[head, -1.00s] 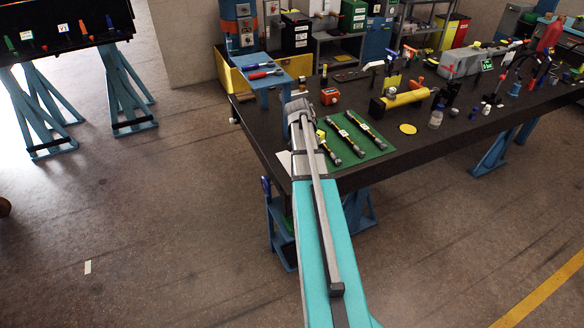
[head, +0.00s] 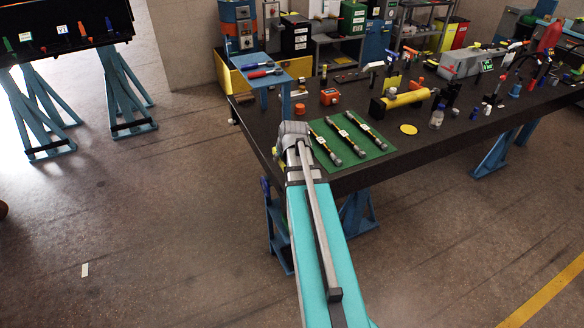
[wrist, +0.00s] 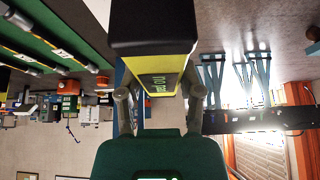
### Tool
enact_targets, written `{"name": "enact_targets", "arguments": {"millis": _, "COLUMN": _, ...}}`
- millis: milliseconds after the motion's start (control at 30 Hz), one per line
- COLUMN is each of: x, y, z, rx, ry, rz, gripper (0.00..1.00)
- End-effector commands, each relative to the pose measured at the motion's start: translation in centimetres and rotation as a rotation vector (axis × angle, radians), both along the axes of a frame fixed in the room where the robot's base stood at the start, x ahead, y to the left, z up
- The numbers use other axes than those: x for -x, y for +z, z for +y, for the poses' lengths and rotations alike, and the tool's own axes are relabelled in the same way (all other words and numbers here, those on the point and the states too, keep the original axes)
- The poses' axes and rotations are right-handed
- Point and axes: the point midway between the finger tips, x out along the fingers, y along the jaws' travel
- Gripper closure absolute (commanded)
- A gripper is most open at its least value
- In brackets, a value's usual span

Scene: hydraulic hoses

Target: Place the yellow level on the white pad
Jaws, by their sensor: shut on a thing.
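The yellow level (wrist: 152,30) fills the top middle of the wrist view, with a dark broad face, a yellow lower part and a lit green display. My gripper (wrist: 160,97) is shut on it, one finger on each side. In the head view my arm hides most of the gripper and level; my wrist is at the table's near left edge. I cannot make out the white pad in either current view; my arm may cover its place at that edge.
A green mat (head: 365,150) with several hoses lies right of my wrist on the dark table (head: 450,135). A blue stand (head: 262,82) with tools, an orange device (head: 328,97) and a yellow cylinder (head: 405,99) stand farther back. Open floor lies left of the table.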

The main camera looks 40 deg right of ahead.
Motion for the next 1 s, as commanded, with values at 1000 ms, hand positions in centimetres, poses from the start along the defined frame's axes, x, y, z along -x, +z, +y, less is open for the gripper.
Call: {"name": "enact_targets", "arguments": {"millis": 1000, "x": -3.9, "y": -3.2, "z": -4.8, "rx": 0.001, "ry": 0.035, "rz": -0.001, "gripper": 1.00}}
